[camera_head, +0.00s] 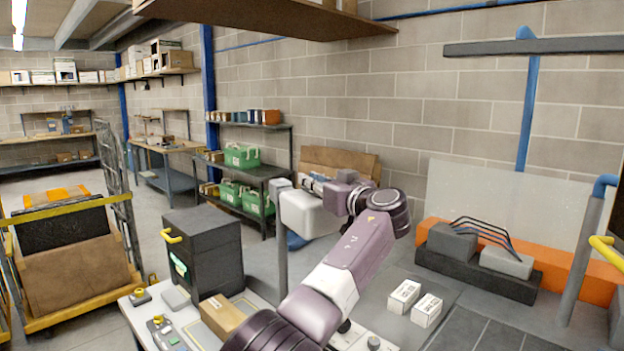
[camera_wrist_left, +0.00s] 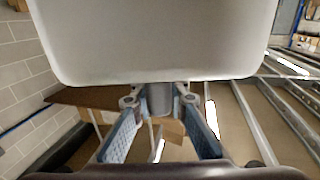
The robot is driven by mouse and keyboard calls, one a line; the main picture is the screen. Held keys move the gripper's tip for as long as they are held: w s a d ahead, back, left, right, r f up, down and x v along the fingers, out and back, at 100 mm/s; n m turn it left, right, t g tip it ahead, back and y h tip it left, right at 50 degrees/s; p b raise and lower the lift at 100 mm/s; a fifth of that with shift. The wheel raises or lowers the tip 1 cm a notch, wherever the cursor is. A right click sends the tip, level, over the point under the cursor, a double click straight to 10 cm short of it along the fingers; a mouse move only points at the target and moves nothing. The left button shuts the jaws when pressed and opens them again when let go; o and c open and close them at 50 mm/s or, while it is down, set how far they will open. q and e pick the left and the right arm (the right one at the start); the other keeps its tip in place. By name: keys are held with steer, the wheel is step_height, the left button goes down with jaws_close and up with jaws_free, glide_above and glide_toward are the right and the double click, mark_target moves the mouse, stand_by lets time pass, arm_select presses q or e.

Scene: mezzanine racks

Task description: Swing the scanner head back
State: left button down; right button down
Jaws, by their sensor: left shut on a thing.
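The scanner head (camera_head: 308,212) is a pale grey rounded box at the top of a thin grey post (camera_head: 283,262) beside the worktable. Its broad pale face (camera_wrist_left: 155,38) fills the upper part of the left wrist view. My left gripper (camera_head: 316,186) is at the scanner head's upper edge, partly hidden by my own wrist. In the left wrist view its blue-padded fingers (camera_wrist_left: 160,104) close on a short grey grip (camera_wrist_left: 159,97) under the scanner head. My right gripper is out of view.
Two white cartons (camera_head: 415,301) lie on the worktable to the right, and a brown carton (camera_head: 222,314) lies to the left. A dark drawer cabinet (camera_head: 203,253) stands behind the table's left part. A shelf with green bins (camera_head: 241,157) stands against the wall.

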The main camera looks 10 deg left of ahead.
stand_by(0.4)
arm_select(q)
steer(key=c, duration=1.9)
jaws_free()
steer(key=shift+w, duration=0.15)
steer(key=shift+v, duration=3.8)
steer(key=shift+a, duration=0.1)
steer(key=shift+c, duration=0.3)
